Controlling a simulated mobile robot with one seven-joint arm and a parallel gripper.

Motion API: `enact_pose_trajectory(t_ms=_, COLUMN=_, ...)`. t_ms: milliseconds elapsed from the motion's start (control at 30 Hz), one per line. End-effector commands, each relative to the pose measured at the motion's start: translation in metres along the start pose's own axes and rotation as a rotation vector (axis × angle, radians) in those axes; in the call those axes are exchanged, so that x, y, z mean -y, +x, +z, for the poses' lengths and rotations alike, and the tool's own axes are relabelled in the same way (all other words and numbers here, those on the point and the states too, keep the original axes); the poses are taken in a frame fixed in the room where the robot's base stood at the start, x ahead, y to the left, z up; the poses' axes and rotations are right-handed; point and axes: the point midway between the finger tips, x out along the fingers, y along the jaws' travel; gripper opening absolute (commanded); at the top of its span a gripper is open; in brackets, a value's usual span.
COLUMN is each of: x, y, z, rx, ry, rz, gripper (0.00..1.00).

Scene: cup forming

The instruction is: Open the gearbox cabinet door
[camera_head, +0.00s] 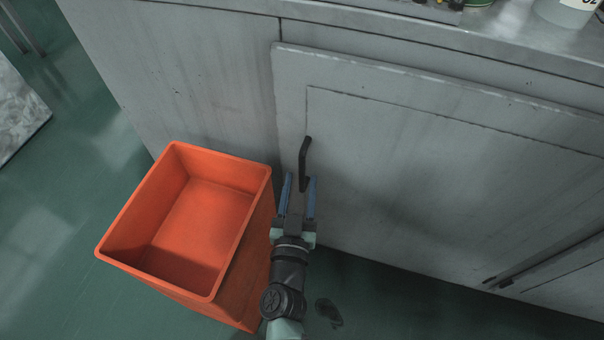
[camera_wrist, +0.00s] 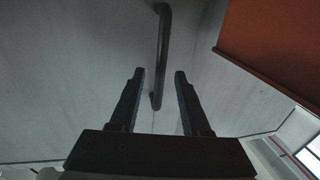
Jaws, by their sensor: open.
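The grey cabinet door (camera_head: 420,170) is a raised panel on the cabinet front and looks closed. Its black bar handle (camera_head: 305,160) is upright near the door's left edge. My gripper (camera_head: 301,181) is open in front of the door, at the handle's lower end. In the wrist view the handle (camera_wrist: 163,50) runs down into the space between the two fingertips (camera_wrist: 159,74). The fingers are on either side of its lower end and are not shut on it. I cannot tell how deep the handle sits between them.
An orange bin (camera_head: 205,215) stands on the green floor just left of my gripper, close to the cabinet front; it also shows in the wrist view (camera_wrist: 275,45). The countertop (camera_head: 400,30) carries a few items at the back. Another dark handle (camera_head: 545,262) is at the lower right.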

Motion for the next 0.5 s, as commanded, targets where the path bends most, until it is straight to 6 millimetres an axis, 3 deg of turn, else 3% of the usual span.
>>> enact_pose_trajectory(t_ms=200, x=0.000, y=0.026, z=0.000, rx=-0.001, ry=0.001, rz=0.001, gripper=0.47)
enact_pose_trajectory(t_ms=500, x=0.000, y=0.033, z=0.000, rx=0.000, ry=0.000, rz=0.000, gripper=0.47)
